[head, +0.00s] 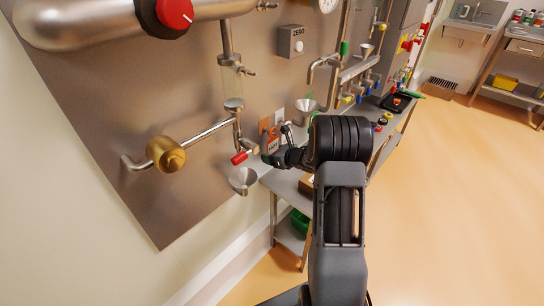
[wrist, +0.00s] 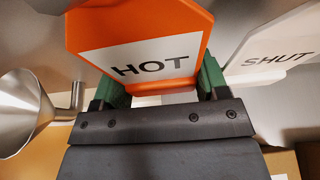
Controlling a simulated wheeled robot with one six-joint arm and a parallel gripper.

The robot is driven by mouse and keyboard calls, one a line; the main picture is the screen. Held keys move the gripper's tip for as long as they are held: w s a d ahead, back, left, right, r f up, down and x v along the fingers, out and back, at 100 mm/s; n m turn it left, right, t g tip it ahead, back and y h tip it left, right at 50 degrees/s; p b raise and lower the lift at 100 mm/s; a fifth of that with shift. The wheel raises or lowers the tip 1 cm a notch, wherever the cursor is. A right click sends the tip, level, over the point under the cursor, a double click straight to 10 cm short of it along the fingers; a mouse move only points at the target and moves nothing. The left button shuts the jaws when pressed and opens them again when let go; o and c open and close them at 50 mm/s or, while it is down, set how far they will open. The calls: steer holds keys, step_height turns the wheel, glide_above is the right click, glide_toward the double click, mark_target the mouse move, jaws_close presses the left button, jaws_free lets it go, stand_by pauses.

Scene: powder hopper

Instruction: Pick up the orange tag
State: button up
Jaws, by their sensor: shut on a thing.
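The orange tag (wrist: 195,22) carries a white label reading HOT. In the wrist view it stands between the two green finger pads of my gripper (wrist: 161,86), which is shut on its lower edge. In the head view the orange tag (head: 264,128) shows small in front of the steel panel, with my gripper (head: 276,153) at its lower part. Whether the tag still touches its hanger is hidden.
A steel funnel (wrist: 22,112) is close on the left. A red-handled valve (head: 240,157) and a funnel (head: 243,180) sit left of my gripper. The floor at right is clear.

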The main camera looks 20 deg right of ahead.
steer(key=s+d, duration=0.3)
steer(key=s, duration=0.5)
steer(key=s+d, duration=0.4)
steer(key=s, duration=0.4)
steer(key=shift+d+r+p, duration=0.2)
steer(key=shift+r+p, duration=0.1)
steer(key=shift+r, duration=0.15)
steer(key=shift+s, duration=0.15)
steer(key=s+d+b, duration=0.1)
steer(key=s+d, duration=0.2)
steer(key=s, duration=0.3)
steer(key=shift+s+b, duration=0.3)
steer(key=shift+s, duration=0.05)
stand_by(0.7)
